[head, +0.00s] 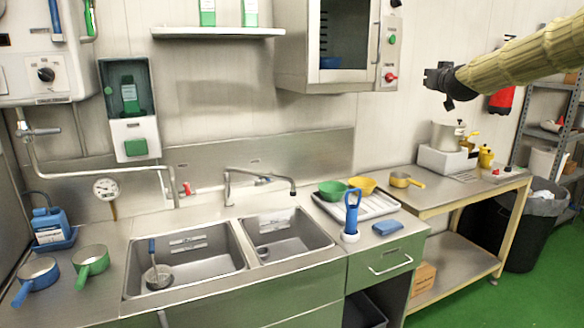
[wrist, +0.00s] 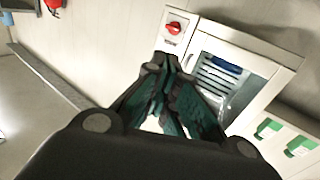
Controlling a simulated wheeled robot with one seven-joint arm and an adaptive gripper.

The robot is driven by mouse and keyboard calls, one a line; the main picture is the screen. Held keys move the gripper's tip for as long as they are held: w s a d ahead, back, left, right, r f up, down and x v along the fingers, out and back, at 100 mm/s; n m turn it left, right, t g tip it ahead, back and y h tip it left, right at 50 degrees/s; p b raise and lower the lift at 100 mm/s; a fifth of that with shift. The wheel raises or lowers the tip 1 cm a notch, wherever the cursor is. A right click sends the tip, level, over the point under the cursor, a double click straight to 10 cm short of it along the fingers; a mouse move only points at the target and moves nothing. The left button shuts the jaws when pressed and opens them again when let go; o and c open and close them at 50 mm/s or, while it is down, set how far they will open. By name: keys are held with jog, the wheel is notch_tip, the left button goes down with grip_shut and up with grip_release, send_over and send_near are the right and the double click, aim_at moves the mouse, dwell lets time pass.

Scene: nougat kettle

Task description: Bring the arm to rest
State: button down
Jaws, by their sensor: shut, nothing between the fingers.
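My arm (head: 525,55) reaches in from the upper right of the head view, wrapped in a pale yellow ribbed sleeve. My gripper (head: 430,78) is at its end, raised well above the worktops and pointing left, toward the wall cabinet. In the wrist view my gripper (wrist: 172,62) has its fingers together with nothing between them. The wall cabinet (wrist: 235,75) with its red knob shows tilted behind the fingers. In the head view a clear gap shows between my gripper and the cabinet (head: 283,45).
Below are a double sink (head: 190,262), a drying tray (head: 375,208) with green and yellow bowls, and a side table (head: 440,198) with a white kettle-like machine (head: 447,137). A red extinguisher-like object (head: 501,100) hangs behind my arm. Green floor (head: 480,308) is open at lower right.

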jog(key=s+a+f+g+y, duration=0.15)
jog(key=a+f, duration=0.25)
jog(key=f, duration=1.1)
jog(key=a+f+g, duration=0.2)
jog(key=a+f, duration=0.2)
jog(key=f, duration=1)
jog(key=s+a+f+g, duration=0.2)
jog(key=s+f, duration=0.3)
jog(key=f, duration=0.5)
jog(key=s+a+f+g, duration=0.15)
jog(key=s+f, duration=0.35)
jog(key=f, duration=0.5)
jog(key=s+a+f+g, duration=0.1)
jog(key=s+a+f, duration=0.25)
jog(key=f, duration=0.65)
jog(key=s+a+f+g, duration=0.2)
jog(key=s+f+g, duration=0.1)
jog(key=s+f, duration=0.85)
jog(key=s+a+f+g, duration=0.1)
jog(key=s+f+g, duration=0.1)
jog(key=s+f, duration=1)
jog(key=s+f+g, duration=0.1)
jog(key=s+g, duration=0.1)
jog(key=s, duration=1.4)
jog(key=s+a+f+g, duration=0.1)
jog(key=s+f+g, duration=0.1)
jog(key=s, duration=1.5)
jog(key=shift+s+a+n+g, duration=0.2)
jog(key=shift+a+n+g, duration=0.1)
jog(key=shift+g, duration=0.2)
